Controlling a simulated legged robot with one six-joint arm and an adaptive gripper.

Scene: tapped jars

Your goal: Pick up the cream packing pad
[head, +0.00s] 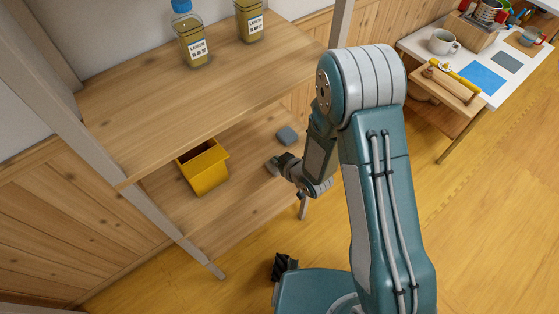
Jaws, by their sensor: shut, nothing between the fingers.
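I see no cream packing pad in this view. A small grey-blue block (288,136) lies on the lower wooden shelf, to the right of a yellow open-topped bin. My gripper (273,167) is over the lower shelf near its front edge, closer to me than the grey-blue block and apart from it. It is small in the picture, shut and empty. My arm hides part of the shelf's right end and the floor behind it.
The yellow bin (204,168) stands on the lower shelf (240,205), under the upper shelf (150,115). Two labelled bottles, one blue-capped (190,35) and another (249,18), stand above. A white table (425,45) holding a mug (443,42) is at right. Floor is open at lower right.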

